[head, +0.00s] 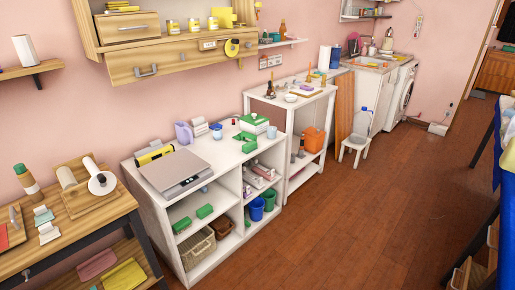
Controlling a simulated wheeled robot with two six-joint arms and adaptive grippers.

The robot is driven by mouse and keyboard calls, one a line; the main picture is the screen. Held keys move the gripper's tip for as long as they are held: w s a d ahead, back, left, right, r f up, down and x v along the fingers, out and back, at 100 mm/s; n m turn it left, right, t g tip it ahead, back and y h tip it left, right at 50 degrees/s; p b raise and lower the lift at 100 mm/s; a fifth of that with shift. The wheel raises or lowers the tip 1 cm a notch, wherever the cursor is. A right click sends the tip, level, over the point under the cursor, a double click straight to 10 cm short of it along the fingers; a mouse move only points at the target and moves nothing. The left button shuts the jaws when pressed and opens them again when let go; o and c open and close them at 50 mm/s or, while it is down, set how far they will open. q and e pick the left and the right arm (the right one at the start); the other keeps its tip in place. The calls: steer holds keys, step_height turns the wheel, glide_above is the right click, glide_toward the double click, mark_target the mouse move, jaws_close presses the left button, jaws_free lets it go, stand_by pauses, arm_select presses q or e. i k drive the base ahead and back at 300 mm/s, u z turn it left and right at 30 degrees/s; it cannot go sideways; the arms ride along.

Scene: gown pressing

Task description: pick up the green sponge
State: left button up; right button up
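No thing can be told for certain as the green sponge from this distance. Two small green blocks, one on the left (182,225) and one on the right (205,211), lie on the middle shelf of the white shelf unit (160,212). Another green item (246,141) lies on the unit's top, in front of a green and white box (253,123). Neither of my grippers is in view.
A grey flat device (181,173) and a purple jug (184,132) stand on the unit's top. A wooden table (80,222) is at the left. A white stool (355,145) stands farther back. The brown floor (370,220) is open at centre right.

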mark_target(249, 146)
steer(key=z, duration=0.65)
steer(key=i, duration=2.65)
steer(key=u, duration=0.3)
